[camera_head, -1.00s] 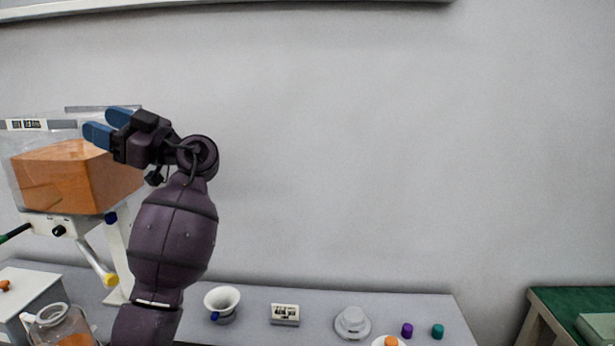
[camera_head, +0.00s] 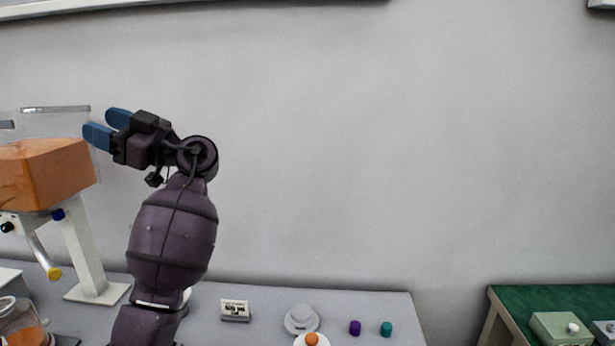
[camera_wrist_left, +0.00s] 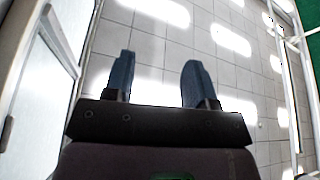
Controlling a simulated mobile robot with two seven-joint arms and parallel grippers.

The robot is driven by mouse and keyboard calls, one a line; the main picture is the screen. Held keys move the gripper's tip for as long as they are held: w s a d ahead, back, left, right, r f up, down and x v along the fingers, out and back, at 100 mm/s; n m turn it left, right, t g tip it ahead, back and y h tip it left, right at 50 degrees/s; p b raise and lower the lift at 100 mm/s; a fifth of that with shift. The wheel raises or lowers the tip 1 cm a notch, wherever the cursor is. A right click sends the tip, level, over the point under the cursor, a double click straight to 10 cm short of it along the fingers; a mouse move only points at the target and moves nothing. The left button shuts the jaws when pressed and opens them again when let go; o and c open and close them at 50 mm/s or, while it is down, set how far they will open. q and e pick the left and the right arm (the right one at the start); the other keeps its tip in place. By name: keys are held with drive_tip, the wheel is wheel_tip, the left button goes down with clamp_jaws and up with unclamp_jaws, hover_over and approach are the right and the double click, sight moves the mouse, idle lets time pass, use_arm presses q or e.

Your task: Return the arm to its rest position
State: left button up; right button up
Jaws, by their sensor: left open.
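My left gripper (camera_head: 112,127) is raised in front of the wall at the left of the head view, its blue fingers apart and nothing between them. In the left wrist view the two blue fingers of my left gripper (camera_wrist_left: 158,80) are spread, with only floor tiles (camera_wrist_left: 150,48) beyond them. My left arm rises from the bottom edge and hides part of the grey table (camera_head: 260,338). My right gripper is not in view.
A label stand (camera_head: 235,311), a grey lidded piece (camera_head: 301,319), a purple cap (camera_head: 355,327) and a teal cap (camera_head: 386,329) sit on the table. A green-topped table (camera_head: 520,300) stands right, across a gap.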

use_arm(q)
drive_tip(key=s+a+f+m+t+h, duration=0.2)
drive_tip(key=a+f+m+t+h, duration=0.15)
drive_tip(key=f, duration=0.75)
drive_tip(key=s+a+f+m+t+h, duration=0.2)
drive_tip(key=f+m, duration=0.3)
drive_tip(key=f, duration=0.6)
drive_tip(key=s+d+f+m+h, duration=0.1)
drive_tip(key=s+f+m+h, duration=0.4)
drive_tip(key=f, duration=0.5)
drive_tip(key=s+f+m+h, duration=0.2)
drive_tip(key=s+f, duration=0.6)
drive_tip(key=f, duration=0.1)
drive_tip(key=s+d+f+m+g+h, duration=0.1)
drive_tip(key=s+d+f+m+h, duration=0.3)
drive_tip(key=s, duration=0.8)
drive_tip(key=s+d+f+m+g+h, duration=0.15)
drive_tip(key=s+d+f+h, duration=0.35)
drive_tip(key=s, duration=0.6)
drive_tip(key=w+d+f+m+t+h+b, duration=0.1)
drive_tip(key=w+f+t+b, duration=0.1)
drive_tip(key=w+f+t, duration=0.6)
wheel_tip(320, 180, down, 2)
drive_tip(key=shift+d+f+m, duration=0.2)
drive_tip(key=shift+d+m, duration=0.1)
drive_tip(key=shift+d, duration=0.05)
